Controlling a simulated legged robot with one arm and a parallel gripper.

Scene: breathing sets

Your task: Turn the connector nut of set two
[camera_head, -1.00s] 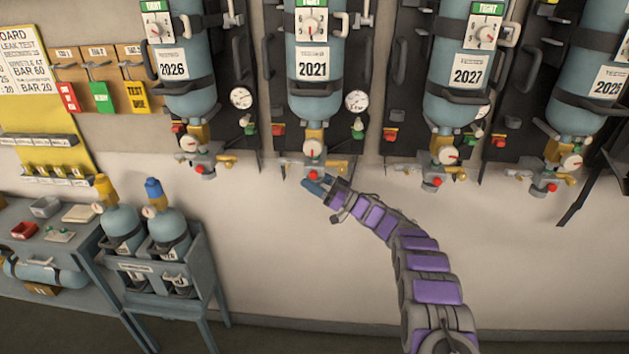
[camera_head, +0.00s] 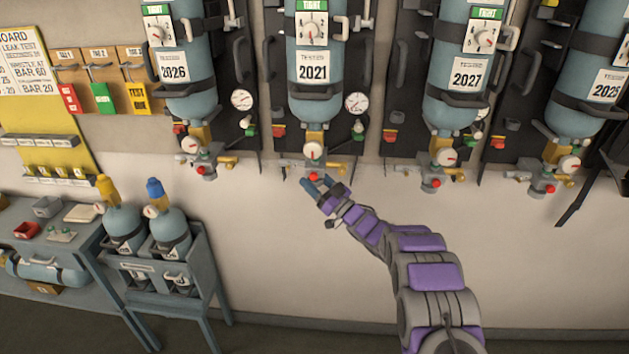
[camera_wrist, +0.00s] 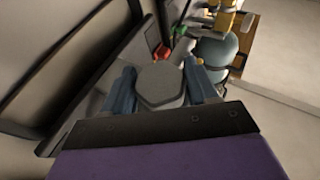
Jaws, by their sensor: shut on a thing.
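The second breathing set from the left is a blue cylinder marked 2021 (camera_head: 314,66), upright on a black backplate. Its valve block with a red knob (camera_head: 314,176) hangs at the bottom. My gripper (camera_head: 317,183) is right under this block, its blue fingers pointing up. In the wrist view, a grey six-sided connector nut (camera_wrist: 162,86) sits between the two blue fingers, one on each side, and my gripper is shut on it. In the head view the nut is too small and covered to make out.
Sets marked 2026 (camera_head: 172,64) and 2027 (camera_head: 467,72) hang on either side, with their valves at similar height. A grey rack (camera_head: 160,262) with cylinders stands lower left. The wall below the sets is clear.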

